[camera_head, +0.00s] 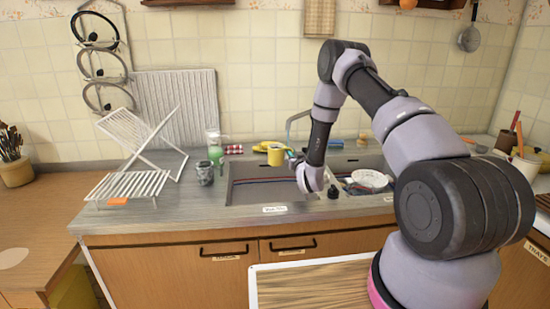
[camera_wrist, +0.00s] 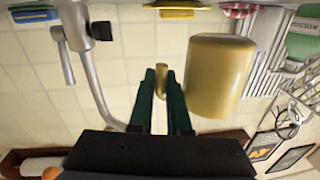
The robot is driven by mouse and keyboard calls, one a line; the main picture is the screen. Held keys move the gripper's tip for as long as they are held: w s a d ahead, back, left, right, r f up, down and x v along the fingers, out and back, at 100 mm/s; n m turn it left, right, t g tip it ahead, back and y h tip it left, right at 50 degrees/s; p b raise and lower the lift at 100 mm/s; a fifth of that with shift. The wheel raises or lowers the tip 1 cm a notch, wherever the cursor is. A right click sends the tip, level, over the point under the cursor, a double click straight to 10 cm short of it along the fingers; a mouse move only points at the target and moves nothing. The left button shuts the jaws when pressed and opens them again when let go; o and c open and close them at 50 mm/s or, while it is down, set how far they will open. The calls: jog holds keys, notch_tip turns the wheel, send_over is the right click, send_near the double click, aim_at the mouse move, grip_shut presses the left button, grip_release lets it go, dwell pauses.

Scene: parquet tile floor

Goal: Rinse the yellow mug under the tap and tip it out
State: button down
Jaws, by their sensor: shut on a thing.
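The yellow mug (camera_head: 276,154) is over the back edge of the left sink basin (camera_head: 245,190) in the head view, looking roughly upright. In the wrist view the mug (camera_wrist: 220,75) fills the upper right, and its inside is hidden. My gripper (camera_head: 294,161) is beside it on the right. The dark green fingers (camera_wrist: 163,90) are closed on the mug's handle (camera_wrist: 161,80). The grey tap (camera_head: 291,124) rises behind the sink, partly hidden by my arm. In the wrist view the tap (camera_wrist: 93,75) is left of the fingers, apart from the mug.
A white dish rack (camera_head: 130,185), a dark grey cup (camera_head: 205,174) and a green bottle (camera_head: 215,150) stand left of the sink. A yellow item (camera_head: 260,148) lies behind the mug. A white bowl (camera_head: 369,180) sits at the right basin. The left basin looks empty.

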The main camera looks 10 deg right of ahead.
jog(key=shift+a, duration=0.15)
jog(key=shift+w+a, duration=0.1)
jog(key=shift+a, duration=0.3)
send_near(283, 157)
jog(key=w, duration=0.2)
jog(key=w+r, duration=0.1)
jog(key=w, duration=0.1)
jog(key=shift+a, duration=0.15)
jog(key=shift+s+f, duration=0.15)
jog(key=shift+f, duration=0.05)
dwell(1.0)
jog(key=shift+a, duration=0.1)
jog(key=s+r, duration=0.4)
jog(key=shift+s+a+r, duration=0.25)
jog(key=shift+a+r, duration=0.05)
jog(key=shift+a, duration=0.2)
jog(key=shift+d, duration=0.1)
